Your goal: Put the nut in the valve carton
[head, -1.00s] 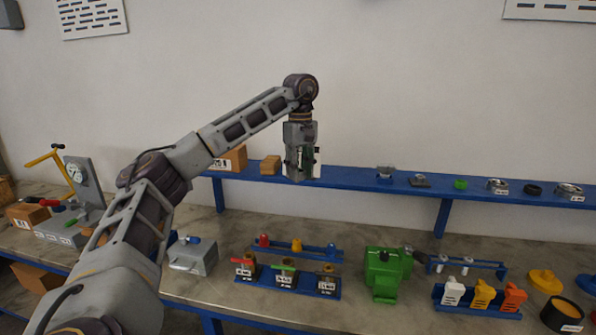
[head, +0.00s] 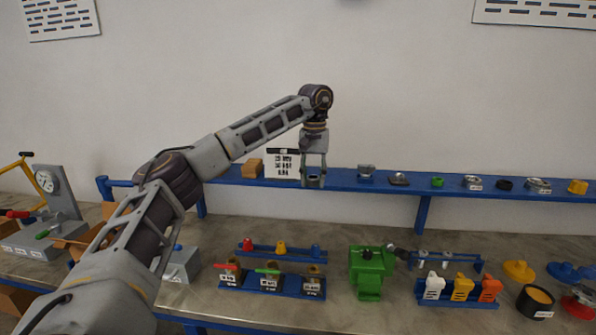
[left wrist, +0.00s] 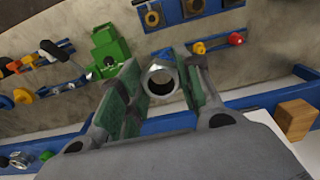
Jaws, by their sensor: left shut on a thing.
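The nut (left wrist: 158,72) is a silver ring with a dark hole, between the green-padded fingers of my left gripper (left wrist: 155,88) in the left wrist view. In the head view my left gripper (head: 314,178) points down at the blue shelf (head: 342,181), shut on the nut. I cannot tell whether the nut still touches the shelf. Brown cardboard (head: 76,243) shows at the left of the bench, partly hidden by my arm. No carton can be told as the valve carton. My right gripper is not in view.
A white label card (head: 283,163) and a wooden block (head: 252,168) stand left of the gripper on the shelf. Several small fittings are to its right. The bench below holds a green pump (head: 370,270), a blue rack (head: 272,284) and a grey gauge stand (head: 55,205).

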